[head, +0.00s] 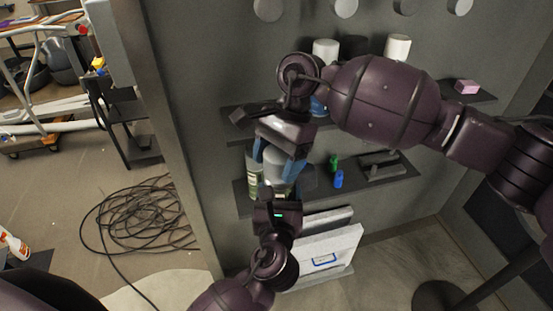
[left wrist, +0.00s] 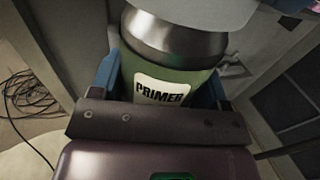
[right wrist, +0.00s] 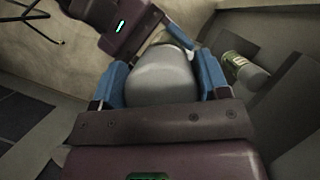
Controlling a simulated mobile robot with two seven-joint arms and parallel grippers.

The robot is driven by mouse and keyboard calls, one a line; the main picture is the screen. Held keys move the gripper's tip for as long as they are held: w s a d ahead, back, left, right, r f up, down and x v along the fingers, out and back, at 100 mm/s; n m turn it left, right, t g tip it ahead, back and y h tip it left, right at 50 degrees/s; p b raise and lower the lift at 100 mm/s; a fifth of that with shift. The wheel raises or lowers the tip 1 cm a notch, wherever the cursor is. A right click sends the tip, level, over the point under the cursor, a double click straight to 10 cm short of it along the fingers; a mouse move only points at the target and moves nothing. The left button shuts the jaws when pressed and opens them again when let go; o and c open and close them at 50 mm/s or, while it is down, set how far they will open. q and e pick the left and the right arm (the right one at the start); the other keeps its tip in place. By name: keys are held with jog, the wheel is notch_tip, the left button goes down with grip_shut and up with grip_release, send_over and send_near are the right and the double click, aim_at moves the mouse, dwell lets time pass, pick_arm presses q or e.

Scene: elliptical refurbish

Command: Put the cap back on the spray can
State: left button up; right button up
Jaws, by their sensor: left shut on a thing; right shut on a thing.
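The spray can (left wrist: 170,80), green with a PRIMER label and a dark metallic shoulder, is between the blue fingers of my left gripper (left wrist: 165,85), which is shut on it. The light grey cap (right wrist: 162,75) is between the blue fingers of my right gripper (right wrist: 162,88), which is shut on it. In the left wrist view the cap (left wrist: 205,8) is right over the can's top; I cannot tell whether it is seated or slightly apart. In the head view my right gripper (head: 280,155) is above my left gripper (head: 275,193), and the can is mostly hidden.
A similar capped can (right wrist: 235,67) stands on the shelf close by. The lower shelf (head: 385,180) also holds small green (head: 334,162) and blue (head: 338,179) items. Cans (head: 325,50) and a pink block (head: 467,87) are on the upper shelf. Cables (head: 140,215) lie on the floor.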

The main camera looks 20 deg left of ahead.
jog(key=shift+f, duration=0.75)
dwell(1.7)
jog(key=o, duration=0.9)
jog(key=shift+o, duration=0.2)
jog(key=shift+r, duration=0.15)
jog(key=shift+v, duration=3.4)
